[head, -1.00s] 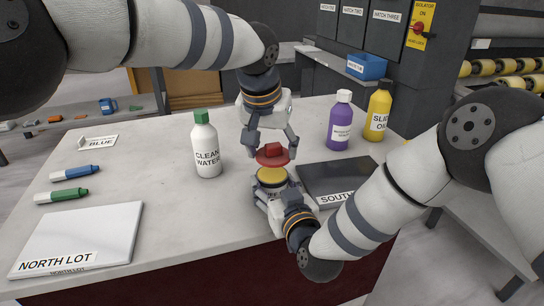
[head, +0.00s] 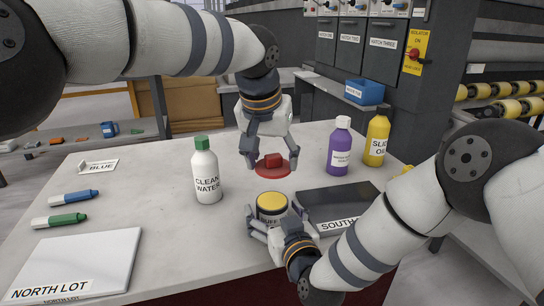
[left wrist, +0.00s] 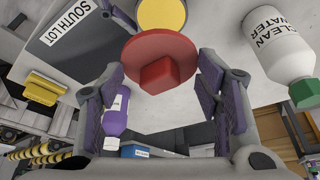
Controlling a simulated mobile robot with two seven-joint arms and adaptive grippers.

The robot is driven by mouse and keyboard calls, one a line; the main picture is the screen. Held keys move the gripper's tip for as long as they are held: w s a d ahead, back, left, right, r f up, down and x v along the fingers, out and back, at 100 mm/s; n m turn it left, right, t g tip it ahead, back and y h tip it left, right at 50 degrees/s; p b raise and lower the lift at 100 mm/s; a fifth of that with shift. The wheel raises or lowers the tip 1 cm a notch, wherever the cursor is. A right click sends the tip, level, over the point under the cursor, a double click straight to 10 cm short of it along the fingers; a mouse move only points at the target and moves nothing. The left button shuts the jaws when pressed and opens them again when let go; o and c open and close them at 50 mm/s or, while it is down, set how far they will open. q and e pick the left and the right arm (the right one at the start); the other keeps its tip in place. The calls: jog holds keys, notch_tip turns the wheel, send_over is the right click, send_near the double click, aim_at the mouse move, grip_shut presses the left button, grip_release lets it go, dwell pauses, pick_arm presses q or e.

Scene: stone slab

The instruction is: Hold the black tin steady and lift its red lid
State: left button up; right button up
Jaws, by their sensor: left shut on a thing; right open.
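The black tin (head: 272,208) stands upright on the slab with its yellow top uncovered; it also shows at the top edge of the left wrist view (left wrist: 162,12). The red lid (head: 274,169) is a flat disc with a block-shaped knob, apart from the tin and above it. My left gripper (head: 270,160) is shut on the lid from above, a finger at each side of its rim; the left wrist view also shows the lid (left wrist: 150,48) between the fingertips. My right gripper (head: 273,214) is open, low at the tin, with a finger on either side of it.
The Clean Water bottle (head: 207,172) stands left of the tin. Purple (head: 339,148) and yellow (head: 377,138) bottles stand at the back right. The dark South Lot plate (head: 345,200) lies right of the tin. Markers (head: 72,197) and the white North Lot plate (head: 80,260) lie left.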

jog(key=v, duration=1.2)
